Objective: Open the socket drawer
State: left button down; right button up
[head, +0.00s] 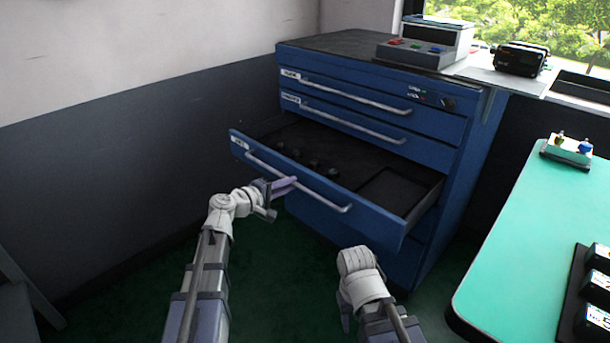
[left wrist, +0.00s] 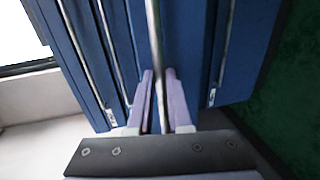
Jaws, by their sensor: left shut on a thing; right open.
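The socket drawer (head: 375,227) is the third drawer of the blue cabinet. It stands pulled well out, with several small dark sockets (head: 315,163) inside. My left gripper (head: 284,186) is shut on the drawer's grey bar handle (head: 325,197), left of the bar's middle. In the left wrist view, the handle (left wrist: 154,35) runs between the two purple fingers of my left gripper (left wrist: 159,88). My right gripper (head: 346,318) hangs low in front of the cabinet, apart from the drawer. It is open, with its fingers mostly hidden by my arm.
Two shut drawers (head: 365,118) with bar handles lie above the open one. A device with coloured buttons (head: 417,53) stands on the cabinet top (head: 335,42). A green-topped table (head: 535,240) is close on the right.

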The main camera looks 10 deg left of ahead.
pick_arm(q)
jog(key=f+v, duration=0.1)
jog(key=v, duration=0.5)
jog(key=shift+s+a+f, duration=0.1)
jog(key=c, duration=0.9)
grip_release()
jog(key=shift+o, duration=0.2)
jog(key=p+v, duration=0.1)
jog(key=v, duration=0.6)
jog(key=shift+s+a, duration=0.25)
jog(key=shift+s, duration=0.05)
